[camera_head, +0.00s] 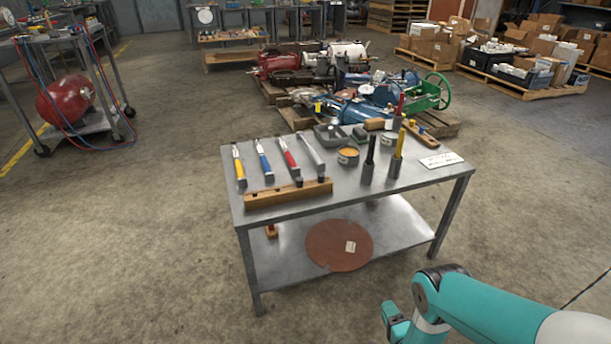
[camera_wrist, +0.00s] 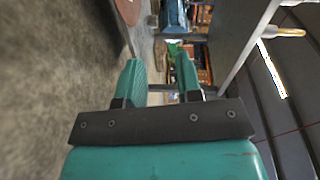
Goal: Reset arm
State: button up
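My arm comes in from the lower right in the head view, in front of the table's right front leg. The end of the arm is at the picture's lower edge and only partly shows there. In the wrist view, my gripper (camera_wrist: 160,82) has its two teal fingers apart, with nothing between them. The grey metal table (camera_head: 330,200) stands ahead of my arm. In the wrist view the scene appears turned sideways, with part of the table (camera_wrist: 240,35) at the upper right.
On the table are several colored-handled tools (camera_head: 264,162), a wooden block (camera_head: 288,194), a round tin (camera_head: 348,156) and a white card (camera_head: 441,160). A brown disc (camera_head: 339,246) lies on the lower shelf. Pallets of machine parts (camera_head: 360,100) stand behind.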

jog(key=w+a+r+n+g+h+b, duration=0.2)
jog(key=w+a+r+g, duration=0.1)
jog(key=w+r, duration=0.95)
jog(key=w+a+r+n+g+y+b, duration=0.1)
jog(key=a+r+n+g, duration=0.1)
jog(key=r, duration=0.5)
jog(key=w+a+r+n+g+b, duration=0.2)
jog(key=a+r, duration=0.1)
jog(key=r, duration=0.3)
jog(key=s+a+r+n+g+y+b, duration=0.25)
jog(key=s+r+n+g, duration=0.2)
jog(key=s+r, duration=0.9)
jog(key=s+d+r+n+g+h, duration=0.1)
jog(key=s+r+n+g, duration=0.3)
jog(key=s, duration=0.9)
jog(key=s+d+r+n+g, duration=0.1)
jog(key=s+r+n, duration=0.5)
jog(key=s, duration=0.7)
notch_tip(320, 180, up, 35)
jog(key=p, duration=3.5)
jog(key=shift+w+a+f+p, duration=0.2)
jog(key=shift+w+p, duration=0.1)
jog(key=shift+w, duration=0.1)
